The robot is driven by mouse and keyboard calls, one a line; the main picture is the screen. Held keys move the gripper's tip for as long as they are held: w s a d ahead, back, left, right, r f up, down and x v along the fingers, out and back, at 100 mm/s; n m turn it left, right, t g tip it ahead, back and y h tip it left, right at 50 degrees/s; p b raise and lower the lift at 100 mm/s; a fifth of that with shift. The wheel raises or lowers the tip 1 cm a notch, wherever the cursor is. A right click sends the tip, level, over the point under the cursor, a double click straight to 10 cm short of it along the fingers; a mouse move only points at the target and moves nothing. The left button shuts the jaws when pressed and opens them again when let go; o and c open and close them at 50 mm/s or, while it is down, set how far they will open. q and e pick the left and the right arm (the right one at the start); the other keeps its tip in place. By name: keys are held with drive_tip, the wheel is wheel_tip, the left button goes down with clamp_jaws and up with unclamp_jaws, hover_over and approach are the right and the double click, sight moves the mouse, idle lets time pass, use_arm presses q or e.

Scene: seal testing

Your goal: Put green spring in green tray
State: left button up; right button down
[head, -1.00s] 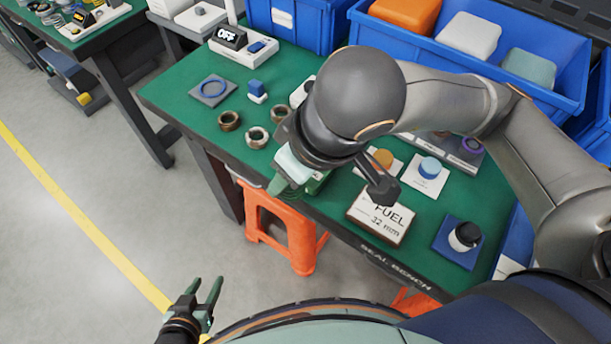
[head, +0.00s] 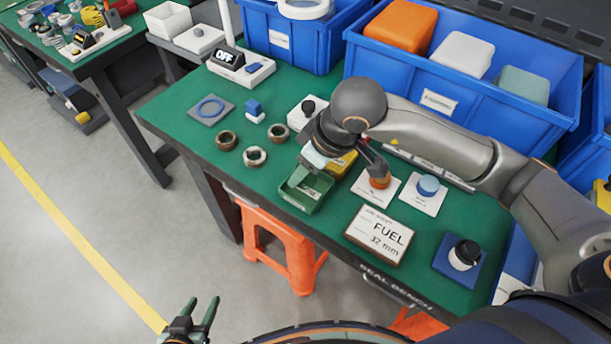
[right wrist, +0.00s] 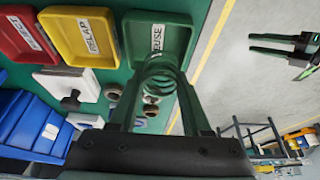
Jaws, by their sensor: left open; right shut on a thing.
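The green spring (right wrist: 160,75) shows in the right wrist view between the fingers of my right gripper (right wrist: 155,85), which is shut on it. In the head view my right gripper (head: 300,180) is at the green tray (head: 308,207) near the bench's front edge and hides the spring. The green tray, labelled REUSE, also shows beyond the spring in the right wrist view (right wrist: 133,42). I cannot tell whether the spring touches the tray. My left gripper (head: 203,315) is open and empty over the floor at the bottom of the head view.
A yellow tray (head: 343,165) sits beside the green one; a red tray (right wrist: 25,35) shows in the wrist view. Several rings (head: 255,157) lie left of the green tray. Blue bins (head: 455,100) line the back.

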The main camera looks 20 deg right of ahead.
sight(305, 180)
drive_tip(key=shift+w+d+f, duration=0.1)
drive_tip(key=shift+w+f, duration=0.05)
drive_tip(key=shift+f, duration=0.85)
drive_tip(key=shift+w+d+f, duration=0.1)
drive_tip(key=shift+w+f, duration=0.05)
drive_tip(key=shift+f, duration=0.85)
drive_tip(key=shift+f, duration=0.25)
drive_tip(key=c, duration=0.6)
unclamp_jaws()
drive_tip(key=shift+r, duration=0.1)
drive_tip(key=shift+c, duration=0.2)
drive_tip(key=shift+r+p, duration=0.3)
drive_tip(key=v, duration=1.1)
drive_tip(key=shift+r, duration=0.4)
drive_tip(key=shift+s+d, duration=0.1)
